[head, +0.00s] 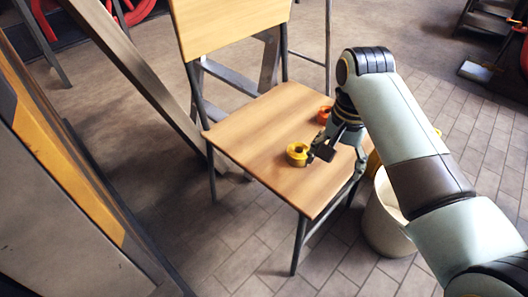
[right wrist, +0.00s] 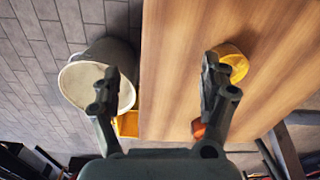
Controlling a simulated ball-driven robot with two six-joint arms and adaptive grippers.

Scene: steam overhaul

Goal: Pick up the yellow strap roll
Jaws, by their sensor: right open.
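The yellow strap roll (head: 297,154) lies on the wooden seat of a chair (head: 262,125), near the seat's front part. In the right wrist view the yellow strap roll (right wrist: 236,60) is just outside the right-hand finger, partly hidden by it. My right gripper (head: 335,165) is open over the front right edge of the seat, with one finger close to the roll. In the right wrist view the space between the fingers (right wrist: 160,70) is empty, over the seat edge and floor. I cannot tell whether the finger touches the roll. My left gripper is not in view.
An orange roll (head: 324,114) lies farther back on the seat, beside my right gripper. A pale bucket (head: 385,222) stands on the brick floor right of the chair. A yellow object (right wrist: 127,124) is beside the bucket. A grey and yellow panel (head: 60,170) fills the left.

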